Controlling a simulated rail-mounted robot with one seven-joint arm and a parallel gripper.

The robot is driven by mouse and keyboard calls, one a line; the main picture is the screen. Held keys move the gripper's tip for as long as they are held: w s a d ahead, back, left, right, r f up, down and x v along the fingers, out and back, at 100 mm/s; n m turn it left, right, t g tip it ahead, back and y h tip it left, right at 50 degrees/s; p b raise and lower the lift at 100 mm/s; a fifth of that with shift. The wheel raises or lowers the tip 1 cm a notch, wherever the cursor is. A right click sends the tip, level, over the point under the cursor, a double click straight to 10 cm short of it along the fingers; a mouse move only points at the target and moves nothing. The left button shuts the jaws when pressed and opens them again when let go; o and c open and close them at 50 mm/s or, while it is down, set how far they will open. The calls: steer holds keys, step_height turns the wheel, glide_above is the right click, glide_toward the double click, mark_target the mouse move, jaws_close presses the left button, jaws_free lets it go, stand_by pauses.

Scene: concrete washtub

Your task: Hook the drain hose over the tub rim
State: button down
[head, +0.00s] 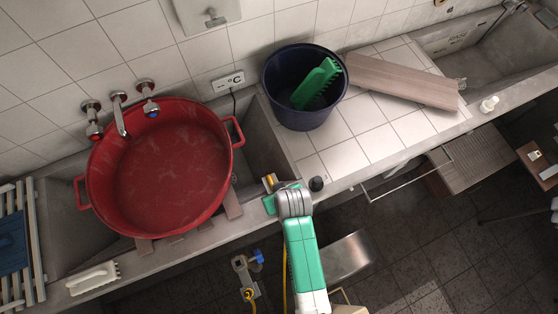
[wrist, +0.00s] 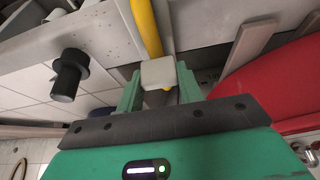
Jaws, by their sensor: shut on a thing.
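The yellow drain hose (wrist: 145,28) shows in the wrist view, running to a pale block (wrist: 158,74) between my green fingers. My gripper (wrist: 158,85) is shut on this block, which appears to be part of the hose. In the head view my gripper (head: 270,190) is at the tub's front rim (head: 222,221), right of the red basin. A short yellow piece shows there, and more yellow hose (head: 284,272) hangs beside my arm below the rim. The hose's end is hidden, and I cannot tell whether the hose touches the rim.
A red basin (head: 160,165) fills much of the concrete tub. A black knob (head: 316,184) stands just right of my gripper. A blue bucket (head: 305,117) with a green object and a board (head: 405,80) are on the tiled counter. A brush (head: 93,278) lies front left.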

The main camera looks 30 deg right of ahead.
steer(key=shift+f, duration=0.65)
steer(key=c, duration=0.9)
jaws_free()
steer(key=shift+o, duration=0.2)
steer(key=p+v, duration=0.1)
steer(key=v, duration=0.7)
steer(key=shift+f, duration=0.1)
steer(key=shift+w, duration=0.1)
